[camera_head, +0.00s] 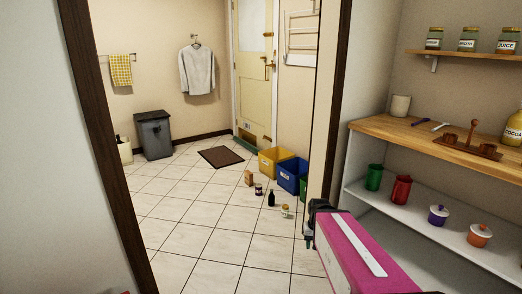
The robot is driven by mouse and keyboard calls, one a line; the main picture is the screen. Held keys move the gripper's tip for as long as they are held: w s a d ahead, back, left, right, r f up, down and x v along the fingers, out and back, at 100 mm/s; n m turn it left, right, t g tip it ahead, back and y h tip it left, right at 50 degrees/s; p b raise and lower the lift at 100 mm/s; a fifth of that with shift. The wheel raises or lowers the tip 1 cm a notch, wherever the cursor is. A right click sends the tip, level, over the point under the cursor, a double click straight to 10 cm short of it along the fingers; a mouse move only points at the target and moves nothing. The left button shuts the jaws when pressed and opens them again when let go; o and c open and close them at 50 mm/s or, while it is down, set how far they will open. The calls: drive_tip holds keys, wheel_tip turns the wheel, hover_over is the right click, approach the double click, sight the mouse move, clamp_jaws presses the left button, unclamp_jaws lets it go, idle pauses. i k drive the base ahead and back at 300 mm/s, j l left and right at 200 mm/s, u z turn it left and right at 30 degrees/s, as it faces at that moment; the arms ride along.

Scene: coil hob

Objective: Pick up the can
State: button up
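Several small items stand on the tiled floor in front of the bins. One is a small dark container with a pale label (258,189), which looks like a can or jar. Near it are a brown carton (249,178), a dark bottle (271,198) and a small pale jar or can (285,211). They are too small to tell for certain which is the can. My gripper (309,238) shows only in part at the end of my pink arm, right of these items and nearer to me. I cannot see whether its fingers are apart; nothing held is visible.
A yellow bin (274,162) and a blue bin (292,176) stand along the right wall, with a green one partly hidden. A doorway's dark frame (105,150) borders the left. Shelves (430,220) with pots and cups stand right. The floor's middle is clear.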

sight(259, 187)
drive_tip(key=i+j+u, duration=0.15)
drive_tip(key=i+u, duration=0.3)
drive_tip(key=i, duration=0.5)
drive_tip(key=i+l+u, duration=0.2)
drive_tip(key=i+u, duration=0.2)
drive_tip(key=i, duration=0.55)
drive_tip(key=i+z, duration=0.15)
drive_tip(key=i, duration=0.3)
drive_tip(key=i+j+z, duration=0.15)
drive_tip(key=i, duration=0.3)
